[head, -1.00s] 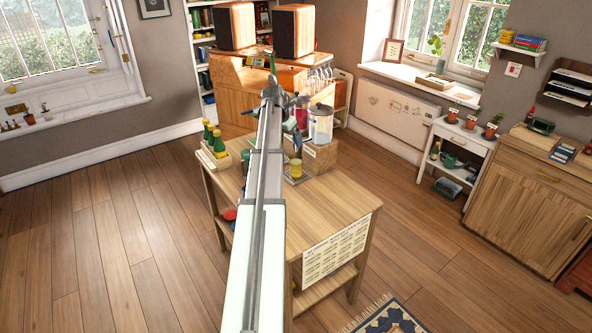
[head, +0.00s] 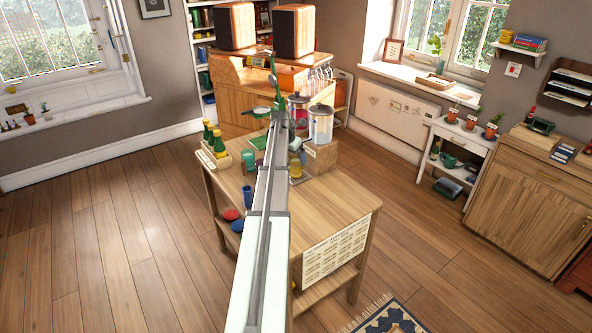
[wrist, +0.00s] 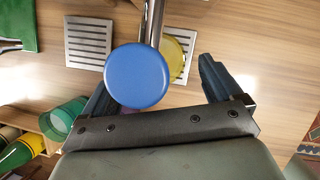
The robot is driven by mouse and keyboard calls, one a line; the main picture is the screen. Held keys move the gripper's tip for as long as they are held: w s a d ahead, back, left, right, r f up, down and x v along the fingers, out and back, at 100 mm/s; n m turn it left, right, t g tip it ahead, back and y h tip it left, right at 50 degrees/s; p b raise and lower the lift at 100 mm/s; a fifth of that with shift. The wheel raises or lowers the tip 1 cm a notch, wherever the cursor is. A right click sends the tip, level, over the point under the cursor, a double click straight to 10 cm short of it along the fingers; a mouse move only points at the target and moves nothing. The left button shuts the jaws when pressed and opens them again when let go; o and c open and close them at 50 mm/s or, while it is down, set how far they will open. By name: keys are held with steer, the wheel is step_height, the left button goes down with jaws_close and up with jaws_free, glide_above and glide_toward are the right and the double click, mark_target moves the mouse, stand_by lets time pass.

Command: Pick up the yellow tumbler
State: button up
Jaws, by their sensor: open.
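The yellow tumbler (head: 296,172) stands on the wooden table, partly hidden by my arm in the head view. In the wrist view the yellow tumbler (wrist: 183,50) is see-through, over a slotted metal plate (wrist: 172,74), and partly covered by a blue disc (wrist: 138,77). My gripper (wrist: 158,80) is open, its two dark fingers apart. The blue disc lies between the fingers in the picture, closer to the camera than the tumbler. The tumbler shows beyond it, towards the right finger. I see no contact with the tumbler.
A metal rod (wrist: 152,25) runs behind the blue disc. A green tumbler (head: 248,160), a blue tumbler (head: 247,196) and a bottle caddy (head: 214,160) are left of my arm. A lidded jar (head: 321,124) stands behind right. The table's front (head: 325,212) is clear.

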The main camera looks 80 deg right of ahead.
steer(key=shift+x, duration=0.9)
steer(key=shift+c, duration=0.2)
jaws_close()
steer(key=shift+r, duration=0.15)
steer(key=s+a, duration=1.4)
steer(key=a, duration=0.3)
steer(key=s+a, duration=1.5)
steer(key=a, duration=0.2)
